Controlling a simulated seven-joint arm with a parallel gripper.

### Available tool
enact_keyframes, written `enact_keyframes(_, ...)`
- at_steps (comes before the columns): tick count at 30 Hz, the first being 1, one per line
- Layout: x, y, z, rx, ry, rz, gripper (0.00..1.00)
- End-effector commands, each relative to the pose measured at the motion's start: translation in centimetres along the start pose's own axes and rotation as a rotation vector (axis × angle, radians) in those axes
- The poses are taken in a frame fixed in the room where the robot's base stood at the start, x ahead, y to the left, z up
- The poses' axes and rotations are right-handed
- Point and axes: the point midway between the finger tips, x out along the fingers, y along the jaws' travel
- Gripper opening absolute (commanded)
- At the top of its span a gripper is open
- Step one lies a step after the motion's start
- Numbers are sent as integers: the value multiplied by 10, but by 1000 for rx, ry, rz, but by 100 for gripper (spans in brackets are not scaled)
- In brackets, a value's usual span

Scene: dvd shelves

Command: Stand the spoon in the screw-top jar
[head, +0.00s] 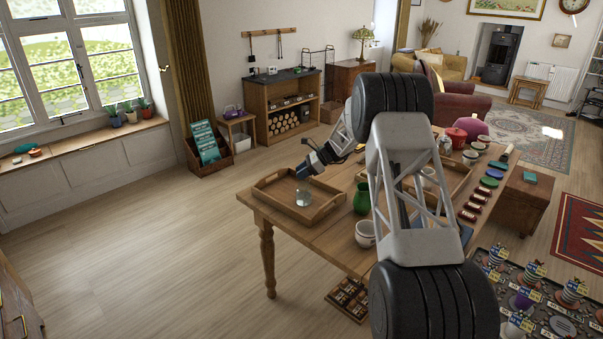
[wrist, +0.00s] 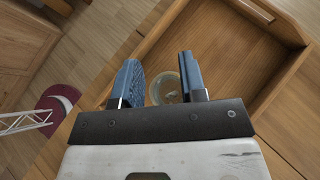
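A clear glass jar (head: 303,197) stands in a wooden tray (head: 318,216) on the near left end of the table. It also shows in the wrist view (wrist: 166,90) as a round opening beyond and between my fingers, partly hidden by them. My gripper (head: 304,172) is above the jar and tilted down toward the tray. In the wrist view its two blue-grey fingers (wrist: 159,60) are apart, with nothing visibly held between them. I cannot make out a spoon in either view. The jar's lid cannot be made out either.
A green vase (head: 362,198) and a white cup (head: 365,235) stand right of the tray. A second wooden tray (head: 462,183) is partly hidden behind my arm. Several dark red and coloured items line the table's right side. The floor left of the table is clear.

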Motion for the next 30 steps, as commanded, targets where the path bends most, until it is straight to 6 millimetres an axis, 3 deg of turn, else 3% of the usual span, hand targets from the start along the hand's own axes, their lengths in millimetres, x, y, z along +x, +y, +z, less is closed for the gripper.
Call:
enact_keyframes(8,-18,0,0,-1,0,-1,39)
enact_keyframes(21,-69,0,0,-1,0,-1,39)
enact_keyframes(30,-78,0,0,-1,0,0,39)
